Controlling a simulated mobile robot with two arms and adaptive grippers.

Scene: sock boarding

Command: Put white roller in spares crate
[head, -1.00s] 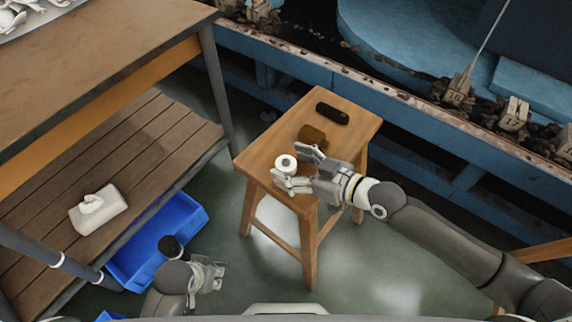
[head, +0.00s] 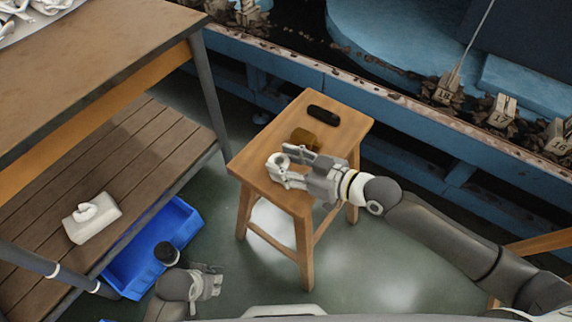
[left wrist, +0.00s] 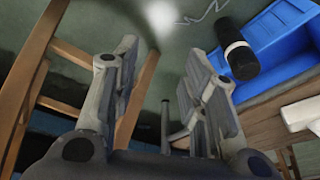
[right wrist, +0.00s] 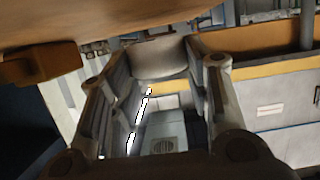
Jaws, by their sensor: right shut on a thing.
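The white roller (head: 277,161) stands at the near left part of the wooden stool's top (head: 258,158). My right gripper (head: 284,165) is shut on it, and the fingers partly cover it. In the right wrist view the roller (right wrist: 158,56) shows as a pale grey cylinder between the fingertips. I cannot tell whether it still touches the stool. A blue crate (head: 188,213), likely the spares crate, sits on the floor left of the stool, partly under the slatted shelf. My left gripper (head: 212,282) is open and empty near the crate's front right.
On the stool lie a brown object (head: 305,139) and a black object (head: 323,113). A black cylinder (head: 166,252) is at the crate's near side; it also shows in the left wrist view (left wrist: 240,58). A white tissue pack (head: 92,218) lies on the lower shelf (head: 140,160).

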